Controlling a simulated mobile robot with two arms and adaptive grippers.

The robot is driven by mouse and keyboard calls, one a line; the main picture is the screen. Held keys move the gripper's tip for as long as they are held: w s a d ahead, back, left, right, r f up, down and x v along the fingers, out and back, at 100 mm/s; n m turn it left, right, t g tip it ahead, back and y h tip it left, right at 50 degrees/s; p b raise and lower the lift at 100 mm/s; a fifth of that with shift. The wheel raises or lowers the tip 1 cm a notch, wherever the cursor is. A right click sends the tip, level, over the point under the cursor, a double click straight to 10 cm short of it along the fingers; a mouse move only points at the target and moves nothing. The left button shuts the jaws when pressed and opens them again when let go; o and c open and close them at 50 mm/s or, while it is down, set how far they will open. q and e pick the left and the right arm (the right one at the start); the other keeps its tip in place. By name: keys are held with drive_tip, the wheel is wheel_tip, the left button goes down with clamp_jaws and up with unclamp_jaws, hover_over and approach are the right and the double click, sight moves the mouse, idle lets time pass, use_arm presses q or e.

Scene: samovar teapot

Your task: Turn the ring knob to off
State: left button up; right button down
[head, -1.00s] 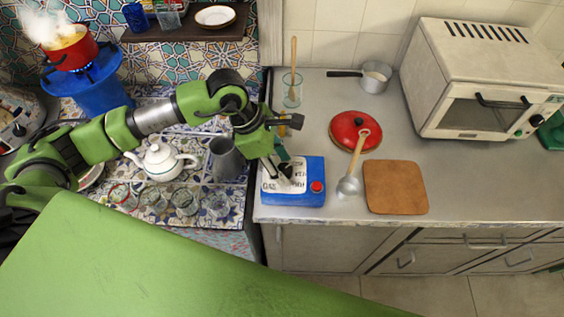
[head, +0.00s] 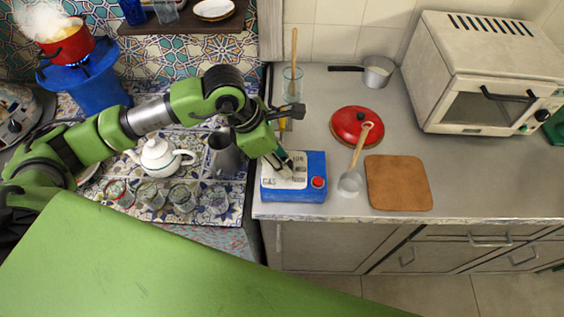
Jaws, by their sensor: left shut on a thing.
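The blue gas control box (head: 310,193) sits at the left front of the steel counter. It has a white top panel marked GAS and a red button (head: 318,182) at its right. My left gripper (head: 285,167) reaches down onto the white panel, its fingers shut on the small ring knob there; the fingers mostly hide the knob, and its pointing direction cannot be read. A red pot (head: 68,46) steams on the blue gas ring (head: 95,85) at the far left. My right gripper is not in view.
A white teapot (head: 159,157), a grey pitcher (head: 224,155) and several glasses stand on the tiled surface under my left arm. A ladle (head: 350,183), a red lid (head: 351,122) and a brown board (head: 399,183) lie right of the box. A toaster oven (head: 483,80) stands at the right.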

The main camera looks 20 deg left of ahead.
use_arm(q)
drive_tip(key=n+b, duration=0.2)
drive_tip(key=n+t+y+b, duration=0.1)
drive_tip(key=n+b, duration=0.1)
drive_tip(key=shift+d+f, duration=0.15)
drive_tip(key=shift+s+n+t+y+b, duration=0.1)
drive_tip(key=shift+n+t+y+b, duration=0.3)
drive_tip(key=shift+n+b, duration=0.8)
drive_tip(key=shift+r, duration=0.2)
drive_tip(key=o, duration=1.1)
drive_tip(key=v, duration=1.2)
